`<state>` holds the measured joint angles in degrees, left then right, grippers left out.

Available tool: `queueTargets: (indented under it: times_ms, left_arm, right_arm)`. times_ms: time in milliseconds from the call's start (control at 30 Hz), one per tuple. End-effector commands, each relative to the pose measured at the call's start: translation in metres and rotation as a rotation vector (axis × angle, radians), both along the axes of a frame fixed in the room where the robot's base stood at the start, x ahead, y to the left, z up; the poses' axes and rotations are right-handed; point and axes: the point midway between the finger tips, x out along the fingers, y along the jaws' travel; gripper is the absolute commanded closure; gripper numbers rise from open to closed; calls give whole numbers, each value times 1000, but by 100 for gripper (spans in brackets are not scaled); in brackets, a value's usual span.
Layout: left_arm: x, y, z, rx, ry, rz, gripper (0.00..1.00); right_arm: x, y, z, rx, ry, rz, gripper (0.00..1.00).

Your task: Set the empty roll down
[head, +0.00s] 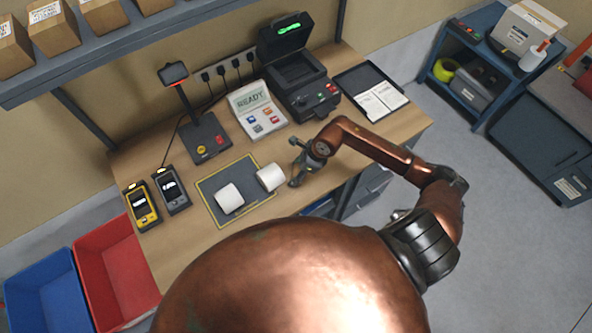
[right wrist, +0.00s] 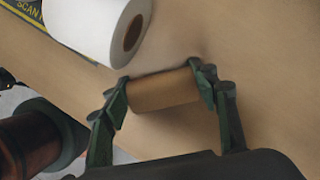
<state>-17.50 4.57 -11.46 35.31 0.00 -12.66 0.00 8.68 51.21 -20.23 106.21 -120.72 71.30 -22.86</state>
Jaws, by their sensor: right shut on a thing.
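My right gripper (head: 297,164) is low over the right part of the wooden table. In the right wrist view its fingers (right wrist: 164,92) are shut on the empty roll (right wrist: 165,91), a bare brown cardboard tube held crosswise between them. The tube is close to the tabletop (right wrist: 265,60); I cannot tell whether it touches. In the head view the tube is too small to make out. A white paper roll (head: 270,177) lies just left of the gripper, and a roll (right wrist: 100,28) is beside the tube in the wrist view. My left gripper is not in view.
Another white roll (head: 229,198) lies on the yellow-edged dark mat (head: 210,187). Behind stand a black printer with its lid up (head: 298,85), a READY display unit (head: 257,108) and a scanner stand (head: 204,140). Red (head: 116,262) and blue bins (head: 45,300) stand at the left.

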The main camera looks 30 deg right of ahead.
Motion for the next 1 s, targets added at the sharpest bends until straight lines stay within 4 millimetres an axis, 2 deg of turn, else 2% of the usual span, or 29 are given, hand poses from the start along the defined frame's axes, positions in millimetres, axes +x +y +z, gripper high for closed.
queueTargets:
  times_ms: [267, 300, 533, 833, 1000]
  left_arm:
    - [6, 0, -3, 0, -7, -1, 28]
    - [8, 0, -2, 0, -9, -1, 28]
    - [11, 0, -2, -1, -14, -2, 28]
    - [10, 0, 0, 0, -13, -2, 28]
    - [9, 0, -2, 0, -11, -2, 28]
  right_arm:
    - [0, 0, -3, -1, -1, 1, 58]
    - [0, 0, -2, 0, 0, 1, 44]
    - [0, 0, -2, 0, 0, 1, 28]
    - [0, 0, 0, 1, -1, 1, 28]
    - [-3, -6, 15, -2, -4, 3, 28]
